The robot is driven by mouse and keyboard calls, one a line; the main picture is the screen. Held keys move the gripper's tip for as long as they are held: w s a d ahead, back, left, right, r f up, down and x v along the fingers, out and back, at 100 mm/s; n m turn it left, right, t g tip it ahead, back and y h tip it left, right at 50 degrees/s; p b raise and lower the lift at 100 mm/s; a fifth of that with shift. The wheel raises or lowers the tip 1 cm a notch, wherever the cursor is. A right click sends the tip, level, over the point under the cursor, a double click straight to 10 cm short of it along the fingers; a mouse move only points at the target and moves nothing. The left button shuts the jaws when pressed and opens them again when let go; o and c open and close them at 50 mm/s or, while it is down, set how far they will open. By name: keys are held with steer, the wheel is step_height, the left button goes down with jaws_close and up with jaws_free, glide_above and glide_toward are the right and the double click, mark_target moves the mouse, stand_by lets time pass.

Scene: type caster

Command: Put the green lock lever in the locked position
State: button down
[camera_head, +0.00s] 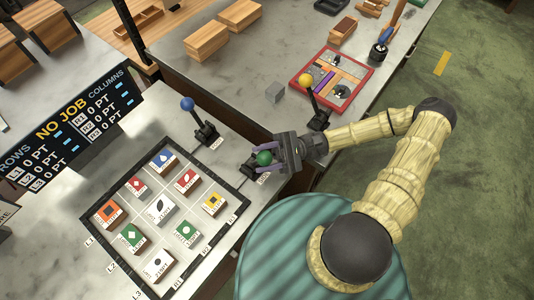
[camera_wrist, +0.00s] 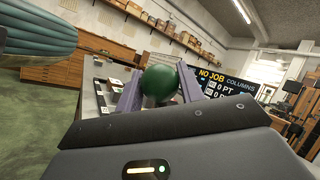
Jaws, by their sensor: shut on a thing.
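The green lock lever shows as a round green knob (camera_head: 264,157) at the right edge of the type tray, on a small dark base. My gripper (camera_head: 266,154) is shut on this knob, with its purple fingers on either side of it. In the wrist view the green knob (camera_wrist: 160,83) sits between the two purple fingers (camera_wrist: 158,92). The lever's shaft is mostly hidden by the gripper, so its exact tilt cannot be told.
A blue-knobbed lever (camera_head: 187,104) stands behind the tray (camera_head: 170,143), and a yellow-knobbed lever (camera_head: 306,80) stands to the right. The tray holds several type blocks. A scoreboard (camera_head: 70,125) reads NO JOB.

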steer(key=shift+f, duration=0.15)
steer(key=c, duration=0.9)
jaws_free()
steer(key=shift+d, duration=0.1)
steer(key=shift+r, duration=0.2)
step_height(320, 180, up, 10)
steer(key=shift+f+b, duration=0.15)
steer(key=shift+b, duration=0.45)
